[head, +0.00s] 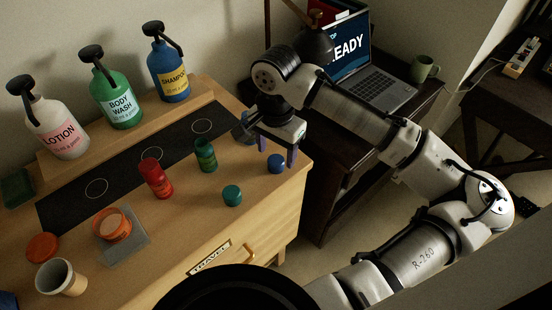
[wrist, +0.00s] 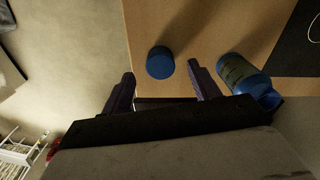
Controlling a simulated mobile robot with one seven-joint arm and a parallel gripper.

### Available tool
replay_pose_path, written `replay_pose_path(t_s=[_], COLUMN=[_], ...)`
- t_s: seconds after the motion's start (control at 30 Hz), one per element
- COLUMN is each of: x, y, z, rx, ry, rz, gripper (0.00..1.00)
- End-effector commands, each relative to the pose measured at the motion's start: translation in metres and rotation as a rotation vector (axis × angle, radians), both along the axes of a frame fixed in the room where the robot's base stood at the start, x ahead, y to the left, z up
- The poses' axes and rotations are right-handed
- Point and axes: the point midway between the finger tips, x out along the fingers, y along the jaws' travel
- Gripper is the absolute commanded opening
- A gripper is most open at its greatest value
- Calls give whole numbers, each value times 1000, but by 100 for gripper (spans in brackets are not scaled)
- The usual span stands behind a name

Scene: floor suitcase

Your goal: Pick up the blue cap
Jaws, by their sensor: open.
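The blue cap (head: 276,163) is a small round cap on the wooden dresser top near its right edge. It also shows in the wrist view (wrist: 160,60), at the top between and slightly beyond my fingertips. My gripper (head: 278,152) is open and empty, pointing down close to the cap. In the wrist view its two dark purple fingers (wrist: 161,74) are spread to either side of the cap's near side. I cannot tell the exact height gap between the fingertips and the cap.
A small blue bottle (wrist: 243,75) stands close to the right finger. A green cap (head: 232,195), a green bottle (head: 206,155) and a red bottle (head: 155,178) stand to the left. Pump bottles line the raised back shelf (head: 137,130). A laptop (head: 375,88) sits on the dark side table.

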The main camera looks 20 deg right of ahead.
Motion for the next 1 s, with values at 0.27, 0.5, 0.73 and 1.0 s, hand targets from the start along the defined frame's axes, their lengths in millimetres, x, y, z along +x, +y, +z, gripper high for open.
replay_pose_path(t_s=[0.27, 0.5, 0.73, 1.0], x=[0, 0, 0, 0], y=[1, 1, 1, 1], z=[-23, -24, -23, -23], rx=[1, 1, 0, -1], ry=[-1, -1, 0, -1], rz=[-1, -1, -1, -1], gripper=[61, 52, 22, 13])
